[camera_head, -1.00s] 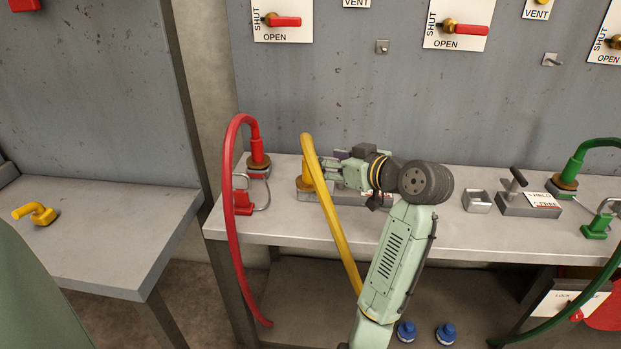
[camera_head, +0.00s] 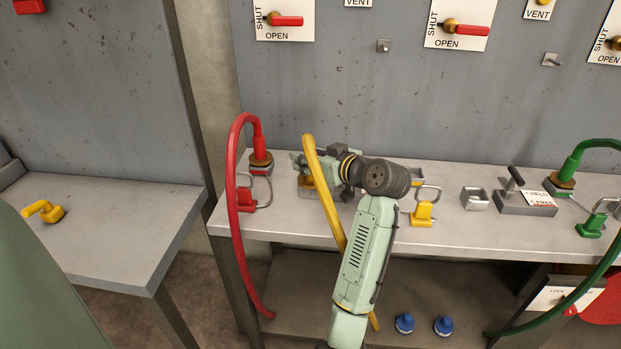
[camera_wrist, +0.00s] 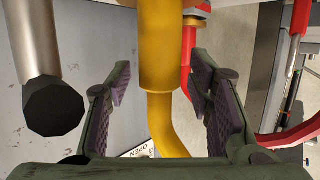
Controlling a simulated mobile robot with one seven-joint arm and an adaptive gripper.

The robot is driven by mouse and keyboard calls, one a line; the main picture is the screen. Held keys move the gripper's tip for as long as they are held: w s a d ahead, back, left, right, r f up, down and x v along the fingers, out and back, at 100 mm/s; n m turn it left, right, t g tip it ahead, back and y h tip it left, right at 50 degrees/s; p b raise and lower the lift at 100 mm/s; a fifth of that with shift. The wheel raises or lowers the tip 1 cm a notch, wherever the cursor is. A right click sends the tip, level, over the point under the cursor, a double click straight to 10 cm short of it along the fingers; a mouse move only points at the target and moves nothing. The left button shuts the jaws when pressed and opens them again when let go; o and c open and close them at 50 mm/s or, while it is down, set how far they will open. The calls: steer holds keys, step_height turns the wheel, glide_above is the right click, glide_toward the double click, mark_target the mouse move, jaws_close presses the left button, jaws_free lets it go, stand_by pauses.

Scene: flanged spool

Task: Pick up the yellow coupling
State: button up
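The yellow coupling (camera_wrist: 160,50) is a thick upright cylinder with a thinner yellow hose bending from it. In the wrist view it stands between the two fingers of my gripper (camera_wrist: 160,100), with a visible gap on each side. The fingers are open and do not appear to touch it. In the head view, the yellow hose (camera_head: 330,205) crosses in front of my gripper (camera_head: 312,160) and largely hides the coupling. A brass-coloured base (camera_head: 306,182) shows below the fingers on the bench.
A red hose coupling (camera_head: 258,145) stands close left, with a red clamp (camera_head: 245,196) before it. A yellow clamp (camera_head: 423,212) and an empty metal bracket (camera_head: 475,198) are right. A black-ended metal rod (camera_wrist: 52,100) is near my left finger. Another yellow fitting (camera_head: 46,211) lies on the left table.

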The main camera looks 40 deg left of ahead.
jaws_close()
stand_by(0.4)
steer(key=shift+r, duration=0.1)
stand_by(0.3)
